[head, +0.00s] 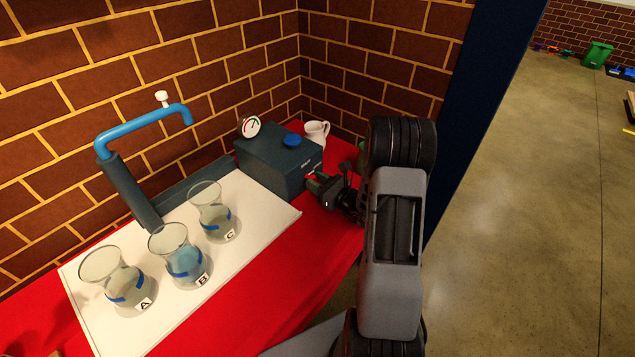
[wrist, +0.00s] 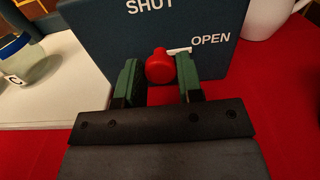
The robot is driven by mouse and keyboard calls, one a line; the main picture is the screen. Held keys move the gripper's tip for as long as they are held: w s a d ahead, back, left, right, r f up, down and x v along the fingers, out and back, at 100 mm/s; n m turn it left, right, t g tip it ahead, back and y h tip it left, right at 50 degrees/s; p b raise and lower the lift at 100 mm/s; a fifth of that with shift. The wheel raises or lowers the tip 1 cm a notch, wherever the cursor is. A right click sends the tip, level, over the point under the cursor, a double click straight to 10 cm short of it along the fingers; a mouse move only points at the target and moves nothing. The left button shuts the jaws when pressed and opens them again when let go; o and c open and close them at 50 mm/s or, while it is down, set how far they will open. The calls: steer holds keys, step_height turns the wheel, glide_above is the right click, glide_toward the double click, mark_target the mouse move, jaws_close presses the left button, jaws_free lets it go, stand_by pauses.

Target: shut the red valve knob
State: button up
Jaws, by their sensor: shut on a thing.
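The red valve knob (wrist: 160,66) is on the front face of a dark blue-grey box (wrist: 90,35) in the wrist view. A white pointer on the knob points right, toward the word OPEN; the word SHUT is above the knob. My gripper (wrist: 161,75) has its green fingers on either side of the knob and is shut on it. In the head view the box (head: 265,165) stands at the back of the table, and my gripper (head: 318,184) reaches its front face from the right.
Glass vases A (head: 120,280), B (head: 178,262) and C (head: 209,215) stand on a white board (head: 80,300) beside a blue spout (head: 130,122). A white mug (head: 316,131) is behind the box. A gauge (head: 250,126) and blue cap (head: 292,140) top the box.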

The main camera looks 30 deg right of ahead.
steer(key=shift+f, duration=0.1)
steer(key=n+b, duration=0.3)
steer(key=b, duration=0.1)
steer(key=shift+f, duration=0.2)
steer(key=n+b, duration=0.5)
steer(key=b, duration=0.3)
steer(key=shift+a+f+n, duration=0.1)
steer(key=shift+f+n, duration=0.05)
steer(key=shift+n, duration=0.15)
steer(key=n+b, duration=0.6)
steer(key=b, duration=0.5)
steer(key=shift+s+f+b, duration=0.1)
steer(key=shift+b, duration=0.3)
steer(key=n+b, duration=0.2)
steer(key=b, duration=0.1)
steer(key=shift+r+n+b, duration=0.25)
steer(key=shift+n+b, duration=0.25)
steer(key=shift+b, duration=0.45)
steer(key=shift+r, duration=0.15)
steer(key=o, duration=0.9)
